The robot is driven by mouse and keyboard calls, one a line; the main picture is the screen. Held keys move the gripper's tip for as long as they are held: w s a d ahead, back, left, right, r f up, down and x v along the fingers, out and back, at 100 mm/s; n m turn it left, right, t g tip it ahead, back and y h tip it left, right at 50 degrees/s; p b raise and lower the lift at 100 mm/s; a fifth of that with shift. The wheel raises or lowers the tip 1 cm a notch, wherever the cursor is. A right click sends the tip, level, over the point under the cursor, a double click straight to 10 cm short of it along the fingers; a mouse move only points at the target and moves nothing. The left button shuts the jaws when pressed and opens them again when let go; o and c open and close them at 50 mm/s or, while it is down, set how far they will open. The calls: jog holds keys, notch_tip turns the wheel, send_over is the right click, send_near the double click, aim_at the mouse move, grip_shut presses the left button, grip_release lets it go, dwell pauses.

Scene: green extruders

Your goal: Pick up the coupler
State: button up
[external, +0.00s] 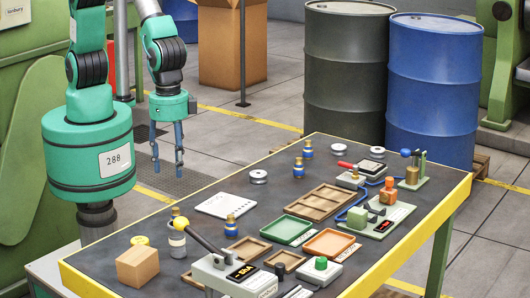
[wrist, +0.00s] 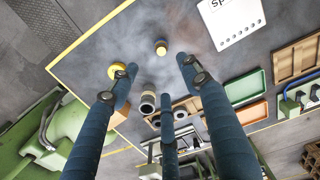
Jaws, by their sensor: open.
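In the wrist view the spread fingertips (wrist: 156,72) frame part of the tabletop. I cannot tell for sure which thing is the coupler. Small blue-and-brass fittings stand upright on the table: one (external: 308,149) and another (external: 298,168) at the back, and one (external: 231,225) near the middle.
The dark table (external: 185,195) is crowded. Some back-left surface is clear.

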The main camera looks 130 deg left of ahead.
jog(key=shift+f, duration=0.1)
jog(key=b, duration=0.2)
send_over(176, 208)
jog(key=shift+d+f, duration=0.15)
jog(key=shift+f, duration=1.95)
jog(key=shift+d+f, duration=0.15)
jog(key=shift+f, duration=1.95)
jog(key=shift+f, duration=0.1)
jog(key=shift+a+f+b, duration=0.15)
jog(key=shift+f+b, duration=0.65)
jog(key=shift+f, duration=1.7)
grip_shut()
